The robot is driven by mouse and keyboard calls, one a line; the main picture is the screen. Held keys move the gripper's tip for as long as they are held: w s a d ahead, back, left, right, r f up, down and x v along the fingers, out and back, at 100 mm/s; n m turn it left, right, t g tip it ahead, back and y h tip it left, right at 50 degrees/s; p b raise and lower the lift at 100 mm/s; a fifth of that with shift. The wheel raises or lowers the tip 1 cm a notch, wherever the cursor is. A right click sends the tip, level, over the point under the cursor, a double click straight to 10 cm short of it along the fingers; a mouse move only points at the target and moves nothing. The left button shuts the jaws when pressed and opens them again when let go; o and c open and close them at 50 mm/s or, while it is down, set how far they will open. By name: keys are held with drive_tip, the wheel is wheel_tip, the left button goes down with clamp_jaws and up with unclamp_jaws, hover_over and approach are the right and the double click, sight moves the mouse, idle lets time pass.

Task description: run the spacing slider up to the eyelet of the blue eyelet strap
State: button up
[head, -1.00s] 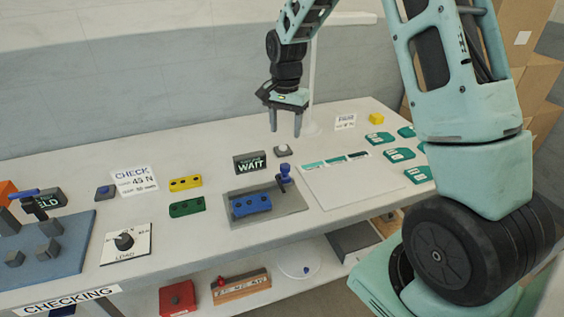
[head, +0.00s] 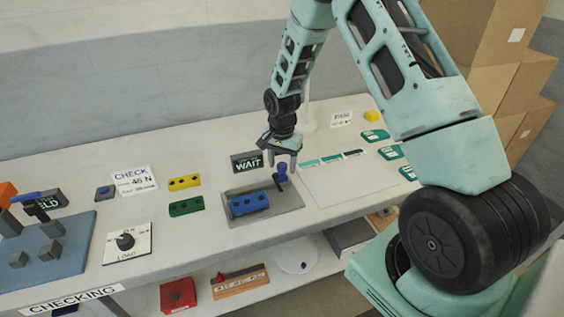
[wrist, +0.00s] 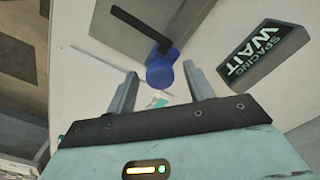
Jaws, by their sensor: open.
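The blue eyelet strap (head: 249,204) is a blue block with dark round marks on top, on a grey plate (head: 290,208). Which mark is its eyelet I cannot tell. A blue knob (head: 282,178), apparently the spacing slider, stands at the plate's right end, apart from the strap. In the wrist view the knob (wrist: 160,72) shows a round top, with a dark bar beside it. My gripper (head: 283,162) is open and empty, pointing down just above the knob. In the wrist view its fingertips (wrist: 160,80) lie either side of the knob. The strap is not seen there.
A sign reading SPACING WAIT (wrist: 262,55) stands close beside the knob; it is behind the plate in the head view (head: 247,162). Yellow (head: 184,182) and green (head: 186,206) blocks lie left of the plate. A white board (head: 335,185) lies to the right.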

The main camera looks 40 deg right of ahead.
drive_tip(key=shift+c, duration=0.3)
drive_tip(key=c, duration=0.8)
drive_tip(key=w+a, duration=0.1)
drive_tip(key=a, duration=0.2)
drive_tip(key=w+a+b, duration=0.1)
drive_tip(key=a, duration=0.2)
drive_tip(key=w+a, duration=0.1)
drive_tip(key=a, duration=0.3)
drive_tip(key=shift+b, duration=0.3)
drive_tip(key=shift+o, duration=0.4)
drive_tip(key=shift+w+a+r, duration=0.1)
drive_tip(key=shift+a, duration=0.3)
drive_tip(key=shift+o, duration=0.7)
drive_tip(key=shift+w+a, duration=0.15)
drive_tip(key=shift+a, duration=0.05)
drive_tip(key=o, duration=0.6)
drive_tip(key=shift+a, duration=0.1)
drive_tip(key=shift+o, duration=0.2)
drive_tip(key=shift+d, duration=0.25)
